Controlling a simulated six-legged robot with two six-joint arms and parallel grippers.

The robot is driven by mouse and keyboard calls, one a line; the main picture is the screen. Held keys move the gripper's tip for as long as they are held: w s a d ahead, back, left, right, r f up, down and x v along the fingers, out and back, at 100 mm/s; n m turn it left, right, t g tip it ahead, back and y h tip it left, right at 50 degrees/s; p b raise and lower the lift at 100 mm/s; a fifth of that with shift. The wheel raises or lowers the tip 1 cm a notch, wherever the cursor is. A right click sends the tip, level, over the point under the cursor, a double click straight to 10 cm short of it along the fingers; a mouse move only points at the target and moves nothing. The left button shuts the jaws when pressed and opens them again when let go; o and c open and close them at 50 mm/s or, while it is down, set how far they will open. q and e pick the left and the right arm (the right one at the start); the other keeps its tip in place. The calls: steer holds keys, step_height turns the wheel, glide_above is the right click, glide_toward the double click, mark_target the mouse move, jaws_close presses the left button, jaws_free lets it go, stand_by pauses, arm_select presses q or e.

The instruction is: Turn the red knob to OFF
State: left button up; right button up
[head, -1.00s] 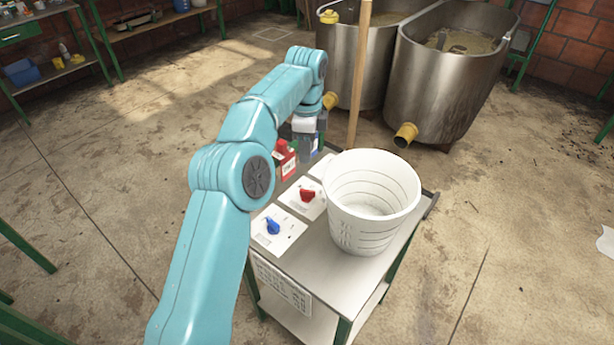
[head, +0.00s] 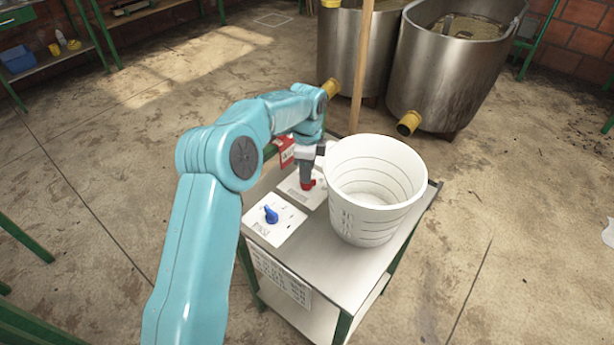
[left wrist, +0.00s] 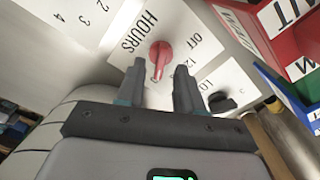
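The red knob (head: 308,184) sits on a white panel on the cart top, mostly hidden behind my left gripper (head: 306,178), which points down at it. In the left wrist view the red knob (left wrist: 161,55) stands on a plate printed HOURS and OFF. The fingers of my left gripper (left wrist: 160,68) are open and spread, one on each side of the knob's near end. I see no clear contact, and cannot tell which mark the knob points to. My right gripper is in neither view.
A white bucket (head: 372,205) stands on the cart just right of the knob. A blue knob (head: 271,215) is on a nearer panel. A red box (head: 284,150) is behind. A black knob (left wrist: 221,101) shows in the wrist view. Steel tanks (head: 450,75) stand beyond.

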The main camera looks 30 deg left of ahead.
arm_select(q)
steer(key=shift+f, duration=1.35)
jaws_close()
